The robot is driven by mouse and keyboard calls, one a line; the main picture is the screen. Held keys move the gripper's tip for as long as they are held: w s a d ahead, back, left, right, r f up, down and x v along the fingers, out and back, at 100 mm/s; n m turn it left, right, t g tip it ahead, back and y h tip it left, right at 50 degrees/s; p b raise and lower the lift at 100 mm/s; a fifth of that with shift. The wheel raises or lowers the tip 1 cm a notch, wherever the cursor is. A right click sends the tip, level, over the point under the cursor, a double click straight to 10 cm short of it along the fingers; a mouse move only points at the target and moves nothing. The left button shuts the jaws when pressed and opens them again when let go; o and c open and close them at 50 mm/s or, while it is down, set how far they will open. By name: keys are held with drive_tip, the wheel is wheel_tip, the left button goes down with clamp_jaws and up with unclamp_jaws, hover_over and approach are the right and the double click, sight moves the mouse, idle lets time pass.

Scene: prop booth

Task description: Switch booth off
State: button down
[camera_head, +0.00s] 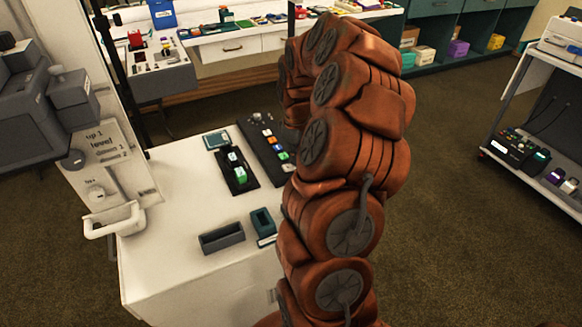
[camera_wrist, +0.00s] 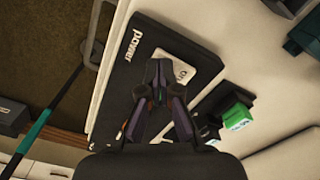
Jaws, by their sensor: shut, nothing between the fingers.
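In the wrist view, a black panel marked "power" (camera_wrist: 120,80) carries a pale rocker or plate (camera_wrist: 186,68) with small lettering that I cannot read surely. My gripper (camera_wrist: 158,72) is shut and empty, its fingertips over the panel beside the pale plate's left edge. Whether they touch it I cannot tell. The fingers hide part of the panel. In the head view my arm covers the gripper, and I do not make out the power panel there.
The white counter (camera_head: 178,207) bears a dark strip with coloured buttons (camera_head: 258,131), a black holder with green blocks (camera_head: 225,180) and a grey tray (camera_head: 222,239). A wall panel with knobs (camera_head: 98,165) stands at left. Dark floor (camera_head: 450,240) is open at right.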

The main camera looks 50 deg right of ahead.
drive_tip(key=shift+r+p, duration=0.75)
drive_tip(key=shift+r, duration=2.4)
drive_tip(key=s+a+r+p, duration=0.1)
drive_tip(key=s+a+r, duration=0.15)
drive_tip(key=a, duration=0.45)
drive_tip(key=s+a+r+p, duration=0.1)
drive_tip(key=a+r, duration=0.2)
drive_tip(key=a, duration=0.5)
drive_tip(key=s+a+r+p, duration=0.1)
drive_tip(key=s+a+r, duration=0.15)
drive_tip(key=a, duration=0.45)
drive_tip(key=s+a+r+m+g+p, duration=0.1)
drive_tip(key=s+a, duration=0.4)
drive_tip(key=s, duration=0.4)
drive_tip(key=s+a+r+m+p, duration=0.1)
drive_tip(key=s+a, duration=0.4)
drive_tip(key=s, duration=0.3)
drive_tip(key=shift+s+a+g+p, duration=0.25)
drive_tip(key=shift+s+g+p, duration=0.1)
drive_tip(key=shift+g+p, duration=0.05)
